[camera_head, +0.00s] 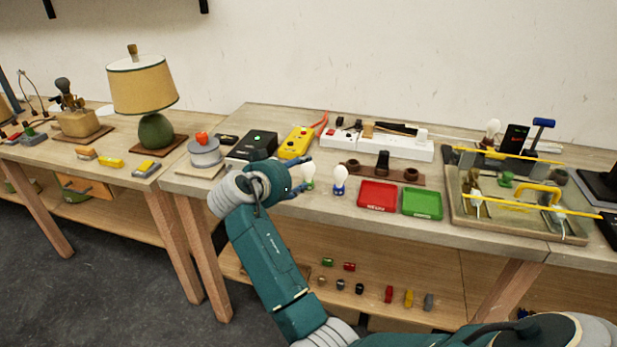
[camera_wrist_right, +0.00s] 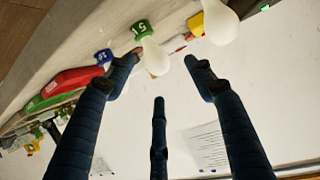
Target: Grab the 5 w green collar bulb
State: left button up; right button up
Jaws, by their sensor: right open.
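The green collar bulb (camera_head: 308,174) stands on the table beside my right gripper (camera_head: 296,176) in the head view. In the right wrist view this bulb (camera_wrist_right: 152,52) shows a green collar marked 5 and a white globe. The globe lies between the tips of my right gripper (camera_wrist_right: 162,72), which is open, with its fingers apart. I cannot tell whether any finger touches the globe. A blue collar bulb (camera_head: 340,179) stands to the right; its collar (camera_wrist_right: 103,56) reads 10. A yellow collar bulb (camera_wrist_right: 218,22) is on the other side. My left gripper is out of view.
A red tray (camera_head: 377,196) and a green tray (camera_head: 422,204) lie right of the bulbs. A brown socket strip (camera_head: 382,171) and a yellow device (camera_head: 296,142) are behind. A grey round stand (camera_head: 205,153) is to the left. The table's front edge is close.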

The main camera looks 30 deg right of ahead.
aim_at(305, 168)
jog(key=p+x, duration=0.1)
jog(key=x, duration=0.5)
jog(key=shift+s+d+p, duration=0.15)
jog(key=shift+p, duration=0.15)
jog(key=shift+c, duration=1.3)
jog(key=c, duration=0.8)
jog(key=shift+c, duration=0.6)
jog(key=shift+r, duration=0.1)
